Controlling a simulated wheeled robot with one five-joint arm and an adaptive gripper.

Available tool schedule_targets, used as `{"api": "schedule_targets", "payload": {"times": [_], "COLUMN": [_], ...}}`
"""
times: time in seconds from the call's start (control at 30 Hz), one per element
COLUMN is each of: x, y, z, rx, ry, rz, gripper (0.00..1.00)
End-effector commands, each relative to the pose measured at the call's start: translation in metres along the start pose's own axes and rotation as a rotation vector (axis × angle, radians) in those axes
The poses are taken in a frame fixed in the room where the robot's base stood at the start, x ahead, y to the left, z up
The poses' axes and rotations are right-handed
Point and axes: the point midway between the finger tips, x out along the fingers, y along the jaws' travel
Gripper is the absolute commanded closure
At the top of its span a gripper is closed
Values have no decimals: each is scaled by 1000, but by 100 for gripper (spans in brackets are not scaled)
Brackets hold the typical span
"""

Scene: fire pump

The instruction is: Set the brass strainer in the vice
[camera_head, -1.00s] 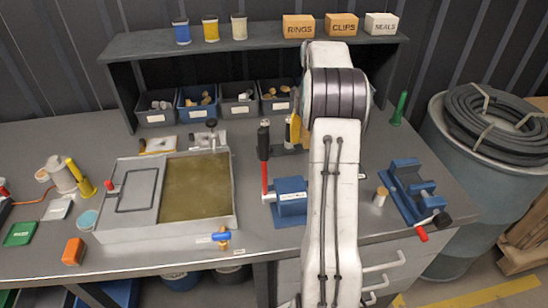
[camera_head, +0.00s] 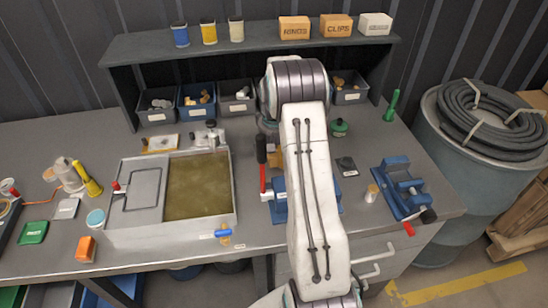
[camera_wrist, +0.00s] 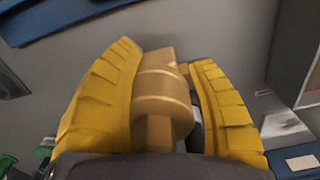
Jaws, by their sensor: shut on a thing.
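In the wrist view my gripper (camera_wrist: 164,60) has its two yellow ridged fingers closed around a brass-coloured round piece with a stem, which I take for the brass strainer (camera_wrist: 160,98). Its far end shows between the fingertips. In the head view my white arm hides most of the gripper and all of the strainer; only a yellow patch shows beside the arm. The blue vice (camera_head: 402,188) stands at the bench's right end, to the right of my arm, with a red-tipped handle at its front. I cannot tell how wide its jaws are.
A small pale cylinder (camera_head: 372,193) and a dark block (camera_head: 346,166) stand left of the vice. A blue device with a red lever (camera_head: 263,180) is partly behind my arm.

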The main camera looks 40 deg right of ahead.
Motion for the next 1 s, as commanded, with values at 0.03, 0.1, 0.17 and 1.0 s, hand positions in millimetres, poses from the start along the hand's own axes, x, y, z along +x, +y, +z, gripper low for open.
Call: {"api": "schedule_targets", "payload": {"times": [0.03, 0.1, 0.17, 1.0], "x": [-1, 4, 8, 24], "y": [0, 0, 0, 0], "z": [0, 0, 0, 0], "rx": [0, 0, 0, 0], "ry": [-2, -2, 0, 1], "rz": [0, 0, 0, 0], "gripper": [84, 84, 84, 33]}}
